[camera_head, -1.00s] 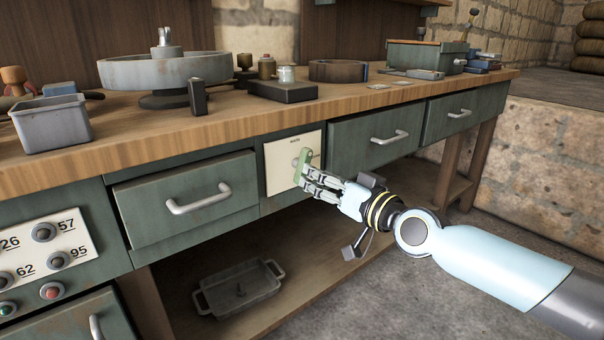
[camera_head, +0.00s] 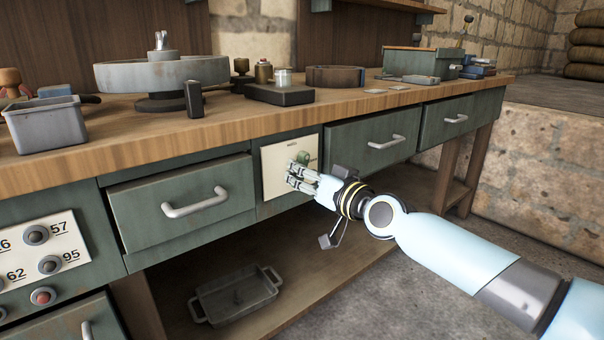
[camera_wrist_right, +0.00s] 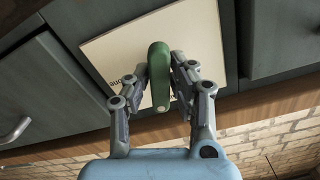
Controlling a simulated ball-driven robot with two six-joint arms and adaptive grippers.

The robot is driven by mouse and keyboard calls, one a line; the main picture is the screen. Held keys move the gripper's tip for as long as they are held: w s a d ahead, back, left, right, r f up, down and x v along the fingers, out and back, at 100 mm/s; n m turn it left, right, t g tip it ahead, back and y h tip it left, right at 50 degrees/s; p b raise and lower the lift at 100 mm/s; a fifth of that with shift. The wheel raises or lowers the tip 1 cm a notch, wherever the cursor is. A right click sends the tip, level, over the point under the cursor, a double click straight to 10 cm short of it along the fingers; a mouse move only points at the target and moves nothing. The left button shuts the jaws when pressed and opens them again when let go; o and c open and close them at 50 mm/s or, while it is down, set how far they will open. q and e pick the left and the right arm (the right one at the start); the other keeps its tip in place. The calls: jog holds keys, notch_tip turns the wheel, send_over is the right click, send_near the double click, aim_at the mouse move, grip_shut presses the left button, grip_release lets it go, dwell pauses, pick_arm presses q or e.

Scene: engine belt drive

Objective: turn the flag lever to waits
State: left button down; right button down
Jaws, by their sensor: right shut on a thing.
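The green flag lever (camera_head: 303,156) is mounted on a cream plate (camera_head: 273,178) in the bench front, between two drawers. In the right wrist view the lever (camera_wrist_right: 159,62) is a rounded green bar standing between the two fingers. My right gripper (camera_head: 295,172) is at the plate with its fingers closed on the lever; it also shows in the wrist view (camera_wrist_right: 160,82). The fingers hide part of the lever in the head view. Small lettering on the plate (camera_wrist_right: 204,32) is partly hidden and too small to read surely. My left gripper is not in view.
Drawers with handles (camera_head: 196,203) and (camera_head: 386,142) flank the plate. A numbered button panel (camera_head: 40,250) is at the left. The wooden benchtop (camera_head: 235,117) overhangs above. A grey tray (camera_head: 236,296) lies on the lower shelf. Open floor is at the right.

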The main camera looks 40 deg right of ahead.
jog(key=shift+n, duration=1)
jog(key=shift+n+b, duration=0.35)
jog(key=shift+n, duration=0.55)
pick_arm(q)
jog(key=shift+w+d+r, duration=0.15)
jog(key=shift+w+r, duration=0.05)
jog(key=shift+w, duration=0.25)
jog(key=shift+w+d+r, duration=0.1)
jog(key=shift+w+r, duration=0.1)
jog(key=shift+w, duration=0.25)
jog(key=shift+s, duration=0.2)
